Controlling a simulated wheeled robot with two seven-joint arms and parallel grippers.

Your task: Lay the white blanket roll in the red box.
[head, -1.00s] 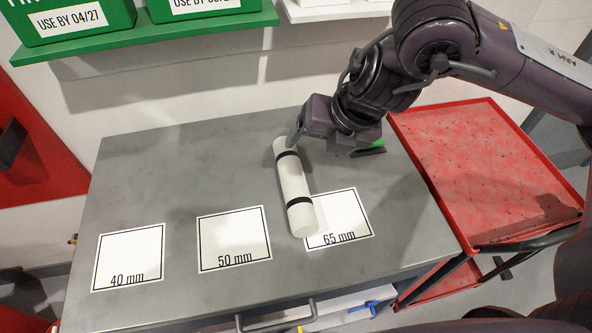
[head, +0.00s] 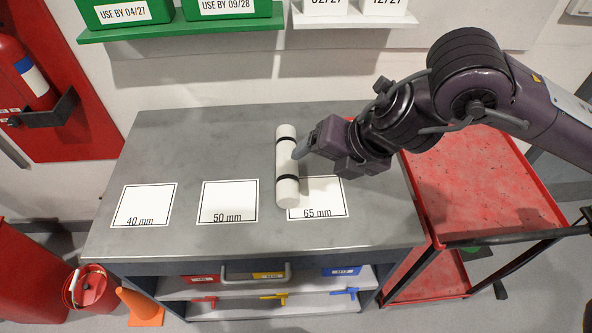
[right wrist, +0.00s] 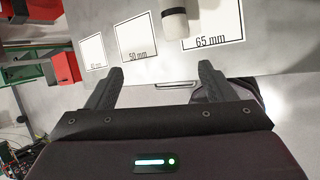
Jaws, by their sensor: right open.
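The white blanket roll (head: 287,188) is a white cylinder with two black bands. It lies on the grey bench top, its near end over the left edge of the 65 mm label. It also shows at the top of the right wrist view (right wrist: 174,24), ahead of the fingertips. My right gripper (head: 301,150) is open and empty; in the head view a finger is at the roll's right side, and I cannot tell whether it touches. The right wrist view shows both fingers apart (right wrist: 158,76). A large red container (head: 28,275) stands at lower left, partly cut off; I cannot tell whether it is the red box.
The grey bench (head: 225,130) has 40 mm (head: 143,203) and 50 mm (head: 228,200) labels, both bare. A red cart (head: 480,185) stands right. A red bucket (head: 95,290) and orange cone (head: 140,308) stand on the floor. A shelf with green boxes (head: 125,12) is behind.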

